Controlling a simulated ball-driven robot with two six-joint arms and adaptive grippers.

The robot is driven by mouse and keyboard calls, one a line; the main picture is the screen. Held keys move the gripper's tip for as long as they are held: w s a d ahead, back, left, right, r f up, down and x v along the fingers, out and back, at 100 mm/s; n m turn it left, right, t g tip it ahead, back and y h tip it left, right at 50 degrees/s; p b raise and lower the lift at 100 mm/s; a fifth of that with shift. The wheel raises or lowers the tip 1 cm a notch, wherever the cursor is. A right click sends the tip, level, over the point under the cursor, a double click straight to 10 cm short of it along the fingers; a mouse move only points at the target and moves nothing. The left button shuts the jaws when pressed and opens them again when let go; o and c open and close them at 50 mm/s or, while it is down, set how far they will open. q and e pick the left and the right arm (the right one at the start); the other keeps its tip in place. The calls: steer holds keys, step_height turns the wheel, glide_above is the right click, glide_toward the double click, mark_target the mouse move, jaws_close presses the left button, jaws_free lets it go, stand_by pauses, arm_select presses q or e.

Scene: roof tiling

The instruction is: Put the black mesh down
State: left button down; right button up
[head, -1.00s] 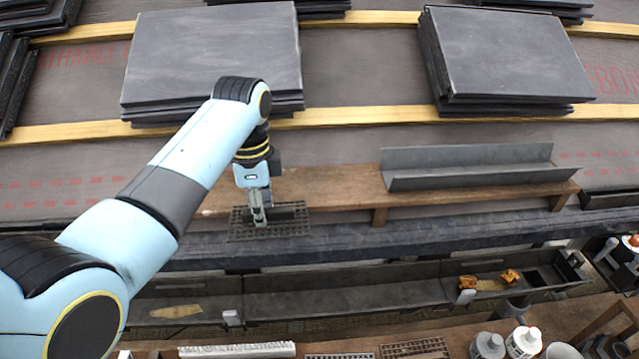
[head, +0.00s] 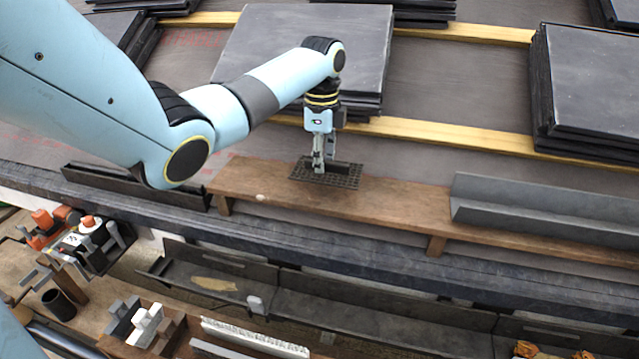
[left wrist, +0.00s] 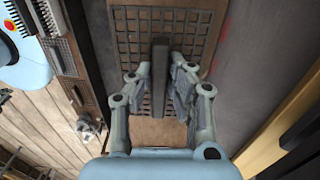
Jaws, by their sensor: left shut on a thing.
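The black mesh (head: 346,178) is a dark gridded piece with a raised bar along its middle. It is over the wooden plank (head: 390,201) on the roof; I cannot tell whether it touches the wood. My left gripper (head: 319,170) is shut on the mesh from above. In the left wrist view, the fingers (left wrist: 160,88) close on the bar, and the mesh grid (left wrist: 202,38) spreads around it with the brown plank behind. My right gripper is not in view.
A grey metal channel (head: 540,210) lies on the plank's right part. Slate stacks (head: 300,50) and (head: 590,90) stand behind on battens. A gutter (head: 380,312) runs in front, with several tools (head: 85,240) at the lower left.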

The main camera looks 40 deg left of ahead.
mark_target(317, 186)
arm_select(q)
steer(key=shift+a+f, duration=0.45)
steer(key=shift+a, duration=0.2)
step_height(317, 186, down, 4)
steer(key=shift+r+b, duration=0.2)
steer(key=shift+b, duration=0.85)
steer(key=shift+f, duration=0.2)
steer(key=shift+r, duration=0.15)
steer(key=c, duration=1.7)
jaws_free()
steer(key=o, duration=0.4)
steer(key=shift+o, duration=0.2)
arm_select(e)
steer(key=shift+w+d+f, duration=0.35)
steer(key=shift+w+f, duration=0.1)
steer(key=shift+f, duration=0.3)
